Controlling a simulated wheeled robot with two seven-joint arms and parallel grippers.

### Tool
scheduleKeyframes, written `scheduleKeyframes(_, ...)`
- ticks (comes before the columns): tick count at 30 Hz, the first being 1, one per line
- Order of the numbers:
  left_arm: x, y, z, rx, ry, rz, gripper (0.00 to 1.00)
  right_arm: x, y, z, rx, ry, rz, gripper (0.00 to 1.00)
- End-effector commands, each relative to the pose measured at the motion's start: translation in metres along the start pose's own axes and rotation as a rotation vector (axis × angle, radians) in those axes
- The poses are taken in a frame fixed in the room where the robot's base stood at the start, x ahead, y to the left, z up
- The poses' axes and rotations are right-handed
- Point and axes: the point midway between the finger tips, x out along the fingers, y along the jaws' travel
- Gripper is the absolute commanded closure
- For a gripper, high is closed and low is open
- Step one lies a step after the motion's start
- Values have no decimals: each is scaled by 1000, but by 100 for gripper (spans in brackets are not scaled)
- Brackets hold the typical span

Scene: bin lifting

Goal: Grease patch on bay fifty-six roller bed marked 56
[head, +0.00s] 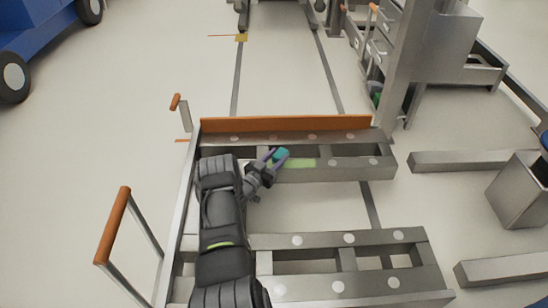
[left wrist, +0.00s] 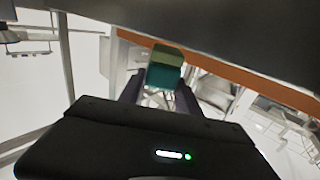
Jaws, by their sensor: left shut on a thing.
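My left gripper (head: 276,158) reaches in over the far crossbeam of the grey metal roller bed (head: 345,166). It is shut on a small teal block (head: 281,154), which also shows between the fingers in the left wrist view (left wrist: 164,76), with a paler yellow-green end. A pale green patch (head: 301,163) lies on the far crossbeam, just right of the block. I cannot tell whether the block touches the beam. No number 56 is readable. My right gripper is out of view.
An orange board (head: 285,124) runs along the bed's far edge. An orange-handled lever (head: 113,225) stands at the left. A grey post (head: 405,70) rises at the far right, and an open metal bin (head: 518,190) stands right. A blue wheeled vehicle (head: 40,40) is far left.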

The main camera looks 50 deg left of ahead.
Motion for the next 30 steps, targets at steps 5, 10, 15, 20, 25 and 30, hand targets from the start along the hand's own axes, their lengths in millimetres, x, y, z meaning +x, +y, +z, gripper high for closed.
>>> scheduleKeyframes(5,2,4,0,-3,1,2,100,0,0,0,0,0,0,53)
scheduleKeyframes(10,10,15,1,-3,2,4,100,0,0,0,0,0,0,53)
scheduleKeyframes(15,19,26,2,-5,2,3,100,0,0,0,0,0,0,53)
scheduleKeyframes(20,22,30,3,-4,1,3,100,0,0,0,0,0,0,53)
scheduleKeyframes(25,22,30,2,-4,1,3,100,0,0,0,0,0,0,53)
scheduleKeyframes(30,23,32,2,-4,1,3,100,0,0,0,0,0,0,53)
